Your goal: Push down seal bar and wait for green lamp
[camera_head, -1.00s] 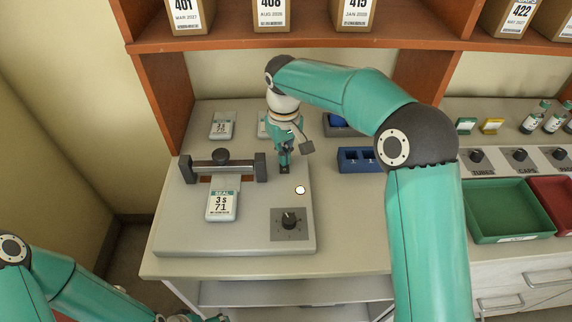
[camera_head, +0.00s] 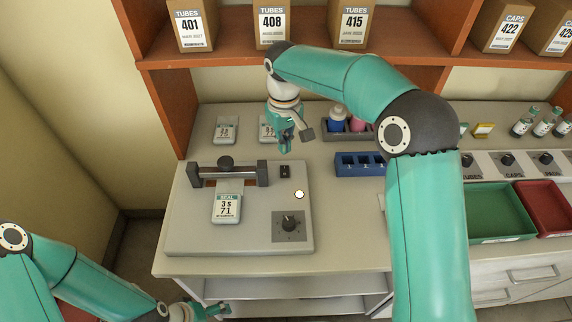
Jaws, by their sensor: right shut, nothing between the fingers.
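The sealer (camera_head: 190,235) is a grey flat box on the bench. Its dark seal bar (camera_head: 228,174) with a round knob spans two posts at the back left. A pouch marked "SEAL 3s 71" (camera_head: 227,207) lies with its top end at the bar. A small lamp (camera_head: 299,194) on the sealer shows whitish yellow, not green. A black rocker switch (camera_head: 285,171) and a dial (camera_head: 289,223) are also on it. My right gripper (camera_head: 284,150) is shut and empty, just above and behind the switch, apart from it. My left gripper (camera_head: 214,311) is low at the bottom edge, its fingers unclear.
Two more pouches (camera_head: 227,129) lie behind the sealer. A blue rack (camera_head: 359,165) and a grey rack with bottles (camera_head: 338,122) stand to the right. Green (camera_head: 500,237) and red (camera_head: 556,206) trays are farther right.

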